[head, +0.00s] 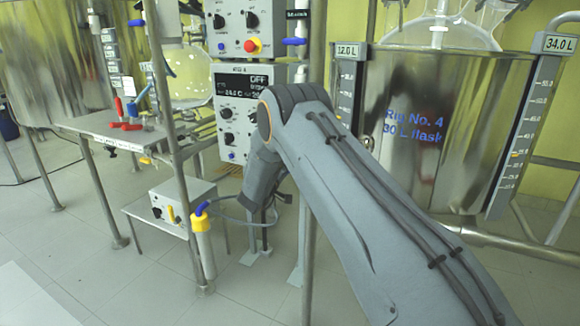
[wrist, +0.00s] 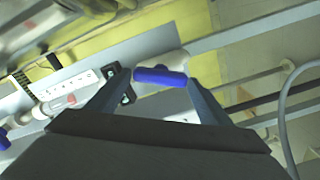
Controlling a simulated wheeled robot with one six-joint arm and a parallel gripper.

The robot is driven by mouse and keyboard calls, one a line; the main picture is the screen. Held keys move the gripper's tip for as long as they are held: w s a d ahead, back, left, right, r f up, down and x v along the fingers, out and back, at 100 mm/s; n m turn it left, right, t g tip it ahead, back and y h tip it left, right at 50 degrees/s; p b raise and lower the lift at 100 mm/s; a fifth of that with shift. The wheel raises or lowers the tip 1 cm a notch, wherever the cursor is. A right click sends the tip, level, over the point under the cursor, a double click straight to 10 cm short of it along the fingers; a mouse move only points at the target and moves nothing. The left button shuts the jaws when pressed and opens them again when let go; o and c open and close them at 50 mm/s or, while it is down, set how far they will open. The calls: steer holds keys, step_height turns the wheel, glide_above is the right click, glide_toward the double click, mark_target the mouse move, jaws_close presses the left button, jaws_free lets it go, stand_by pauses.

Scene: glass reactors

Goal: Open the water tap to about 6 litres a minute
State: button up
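In the wrist view, a blue lever handle (wrist: 160,76) on a pale rounded fitting (wrist: 172,61) lies crosswise between my fingertips. I cannot tell whether it is the water tap's handle. My gripper (wrist: 158,84) is open, one finger near each end of the blue handle. I cannot tell whether either finger touches it. In the head view my forearm and wrist hide the gripper and whatever is in front of it. A blue handle (head: 294,41) shows by the upright pole above the arm. No flow reading in litres a minute is legible.
A control box with a display (head: 240,95) stands behind my wrist. A large steel vessel (head: 425,120) is at right. A side table (head: 110,130) holds red and blue handles. A yellow-and-white holder (head: 203,240) hangs on the pole. The floor at lower left is open.

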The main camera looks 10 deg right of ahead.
steer(key=shift+o, duration=0.9)
steer(key=v, duration=0.8)
steer(key=shift+p, duration=0.45)
steer(key=shift+w, duration=0.1)
